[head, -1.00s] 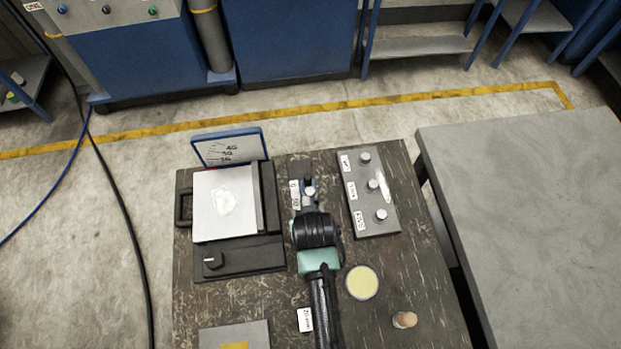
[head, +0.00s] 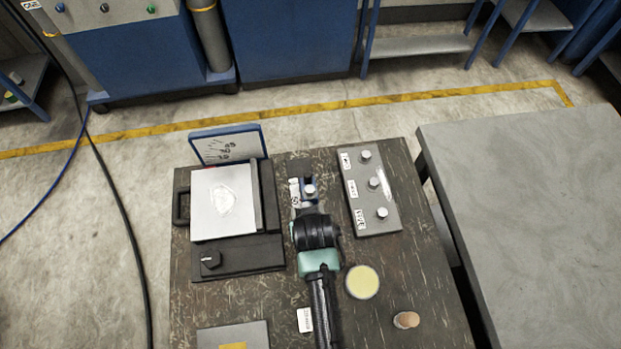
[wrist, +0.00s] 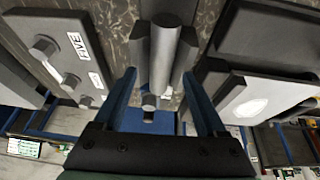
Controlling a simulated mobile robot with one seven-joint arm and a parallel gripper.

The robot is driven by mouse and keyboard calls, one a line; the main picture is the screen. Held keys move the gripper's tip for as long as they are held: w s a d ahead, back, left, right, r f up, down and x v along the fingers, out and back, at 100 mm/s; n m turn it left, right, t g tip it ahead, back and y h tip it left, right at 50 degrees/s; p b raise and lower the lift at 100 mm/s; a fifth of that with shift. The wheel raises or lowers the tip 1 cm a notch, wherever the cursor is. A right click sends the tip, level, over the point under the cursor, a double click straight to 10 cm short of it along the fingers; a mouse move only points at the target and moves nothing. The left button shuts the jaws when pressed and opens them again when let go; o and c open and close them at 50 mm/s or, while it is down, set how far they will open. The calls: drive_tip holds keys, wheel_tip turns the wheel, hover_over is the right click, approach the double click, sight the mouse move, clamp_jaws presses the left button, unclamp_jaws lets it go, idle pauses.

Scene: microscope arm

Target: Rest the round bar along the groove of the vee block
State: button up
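The grey round bar (wrist: 163,55) shows in the wrist view as a long cylinder lying between the dark side walls of the vee block (wrist: 139,48), and it appears to run along the groove. Full contact with both walls cannot be made out. In the head view the vee block (head: 299,168) is at the back middle of the bench, partly hidden by my arm, with a light round end of the bar (head: 309,190) in front. My gripper (wrist: 158,76) is open, its blue fingers spread on either side of the bar's near end with gaps; it also shows in the head view (head: 308,202).
A plate with several knobs (head: 390,228) is close on the right. A dark device with a light plate (head: 221,235) and an upright gauge panel (head: 228,146) stand left. A yellow disc (head: 362,282) and a small cork-like piece (head: 406,320) lie front right on the bench.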

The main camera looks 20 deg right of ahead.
drive_tip(key=shift+s+f, duration=0.1)
drive_tip(key=v, duration=1.3)
idle(0.4)
drive_tip(key=w+r+n+t+h, duration=0.1)
drive_tip(key=w+r+t, duration=0.5)
drive_tip(key=w+r, duration=0.75)
drive_tip(key=w+a+r+t, duration=0.2)
drive_tip(key=r+t, duration=0.1)
drive_tip(key=r, duration=0.7)
drive_tip(key=w+a+r+t, duration=0.1)
drive_tip(key=a+r+t, duration=0.15)
drive_tip(key=r, duration=0.75)
drive_tip(key=s+a+r+t+y, duration=0.1)
drive_tip(key=s+a+r+t, duration=0.1)
drive_tip(key=r, duration=0.7)
drive_tip(key=s+a+r+n+t, duration=0.1)
drive_tip(key=s+r+t, duration=0.4)
drive_tip(key=r, duration=0.5)
drive_tip(key=s+a+r+n+t+y, duration=0.1)
drive_tip(key=s+a+r+t, duration=0.2)
drive_tip(key=r, duration=0.7)
drive_tip(key=shift+s+r+t+y, duration=0.2)
drive_tip(key=shift+s+t+y, duration=0.15)
drive_tip(key=shift+t, duration=0.5)
